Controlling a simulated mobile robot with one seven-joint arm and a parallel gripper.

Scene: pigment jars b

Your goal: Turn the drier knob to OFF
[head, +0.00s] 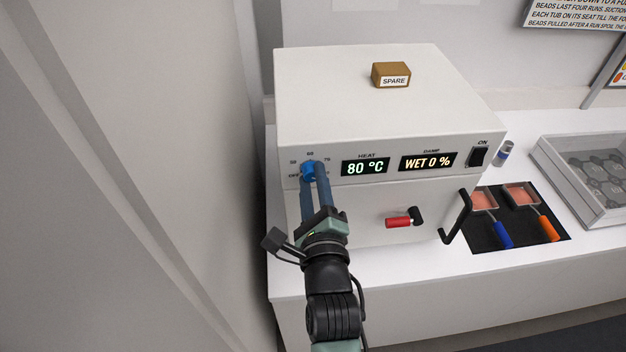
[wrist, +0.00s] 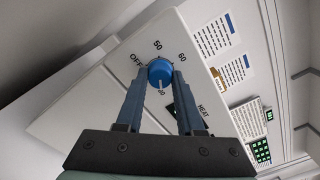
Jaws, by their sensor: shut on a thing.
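The drier (head: 390,105) is a white box with a blue knob (head: 309,169) at the left of its front panel. The knob also shows in the wrist view (wrist: 159,70), with OFF, 50 and 60 printed around it. Its white pointer line points down in that view, towards a partly hidden number, away from OFF. My gripper (head: 315,170) is shut on the knob, one finger on each side; its fingers show in the wrist view (wrist: 160,77). The HEAT display (head: 365,167) reads 80 °C.
The WET 0 % display (head: 428,162) and the ON switch (head: 479,157) are right of the knob. A red-handled lever (head: 399,222) and a black door handle (head: 456,216) stick out below. A SPARE block (head: 391,75) lies on top. A wall stands close on the left.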

